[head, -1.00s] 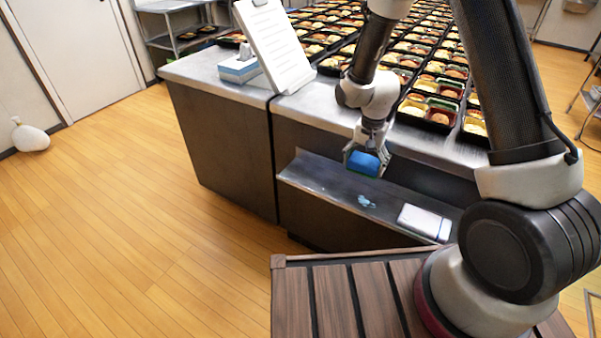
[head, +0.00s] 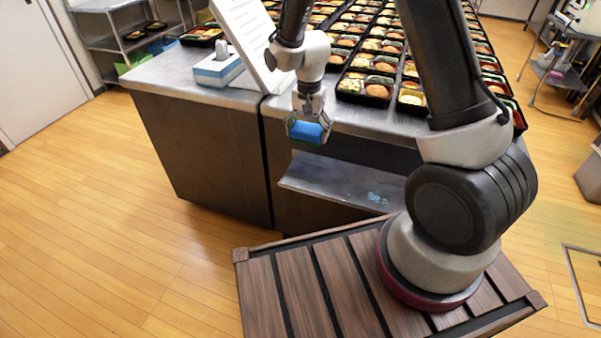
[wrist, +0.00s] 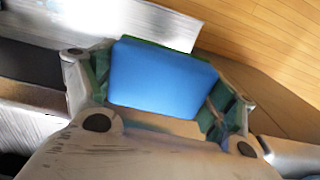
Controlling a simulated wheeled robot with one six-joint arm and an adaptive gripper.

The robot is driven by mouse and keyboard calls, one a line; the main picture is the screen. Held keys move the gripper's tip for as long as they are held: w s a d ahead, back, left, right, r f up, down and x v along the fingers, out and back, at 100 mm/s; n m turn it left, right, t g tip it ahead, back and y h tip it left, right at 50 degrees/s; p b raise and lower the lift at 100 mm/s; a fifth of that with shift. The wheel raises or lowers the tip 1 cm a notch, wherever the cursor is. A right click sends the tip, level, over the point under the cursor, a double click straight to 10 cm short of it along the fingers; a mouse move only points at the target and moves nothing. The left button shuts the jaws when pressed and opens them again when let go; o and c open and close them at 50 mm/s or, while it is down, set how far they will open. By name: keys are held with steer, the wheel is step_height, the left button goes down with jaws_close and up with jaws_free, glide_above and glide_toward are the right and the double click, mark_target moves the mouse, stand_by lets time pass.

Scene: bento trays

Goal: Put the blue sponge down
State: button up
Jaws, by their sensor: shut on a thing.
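The blue sponge (head: 306,132) is held between the fingers of my gripper (head: 308,128). In the head view they hang in front of the counter's front edge, above and left of the lower metal shelf. In the wrist view the sponge (wrist: 160,80) fills the middle, blue side facing the camera, with a thin green edge at the top. The fingers of my gripper (wrist: 165,95) press on its left and right sides. The sponge appears clear of any surface.
The lower shelf (head: 330,185) has a light blue wet-looking patch (head: 376,197). The steel counter (head: 190,92) carries a tissue box (head: 217,68), a leaning white sheet (head: 250,45) and many bento trays (head: 364,90). Open wooden floor (head: 110,220) lies to the left.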

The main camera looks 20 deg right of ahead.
mark_target(307, 177)
step_height(307, 177, down, 16)
steer(key=shift+f, duration=0.15)
stand_by(0.3)
steer(key=o, duration=1)
steer(key=shift+f, duration=0.1)
steer(key=shift+o, duration=0.2)
